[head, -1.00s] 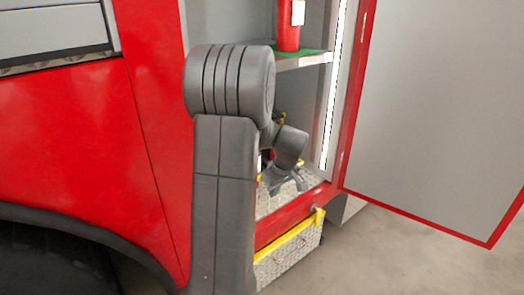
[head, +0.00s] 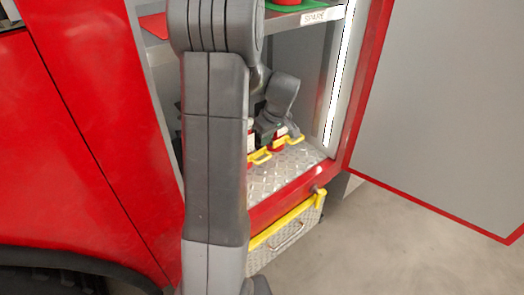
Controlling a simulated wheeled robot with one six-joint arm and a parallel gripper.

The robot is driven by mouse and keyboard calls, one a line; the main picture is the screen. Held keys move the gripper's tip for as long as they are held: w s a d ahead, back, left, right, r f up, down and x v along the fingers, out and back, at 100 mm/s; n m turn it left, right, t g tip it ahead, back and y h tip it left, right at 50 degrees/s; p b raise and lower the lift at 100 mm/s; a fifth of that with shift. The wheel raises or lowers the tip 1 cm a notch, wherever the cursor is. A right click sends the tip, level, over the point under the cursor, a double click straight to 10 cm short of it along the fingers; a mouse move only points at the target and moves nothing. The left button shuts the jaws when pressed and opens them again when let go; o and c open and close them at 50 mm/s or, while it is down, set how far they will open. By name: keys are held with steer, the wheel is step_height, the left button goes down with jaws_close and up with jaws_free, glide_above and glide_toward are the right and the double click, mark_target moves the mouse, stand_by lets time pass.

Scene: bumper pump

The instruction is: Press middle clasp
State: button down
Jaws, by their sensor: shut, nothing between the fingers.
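Yellow clasps stand low on the floor of the open locker in the head view. One yellow clasp (head: 260,157) shows just right of my arm, and another yellow clasp (head: 292,140) is further right. Red and white items stand by them, mostly covered. I cannot tell which clasp is the middle one, because my arm hides the left part of the row. My gripper (head: 267,133) is shut and empty, pointing down just behind and above the visible clasps. Its fingertips are hard to make out, and I cannot tell whether they touch anything.
The tread-plate floor (head: 285,172) is bare in front of the clasps. A shelf (head: 290,19) with a label crosses above. The grey door (head: 430,110) stands open at right. A yellow-edged drawer (head: 287,236) sits below the red sill.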

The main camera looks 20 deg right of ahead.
steer(key=b+x, duration=0.1)
steer(key=x, duration=0.8)
steer(key=shift+w+f, duration=0.15)
steer(key=shift+f, duration=0.2)
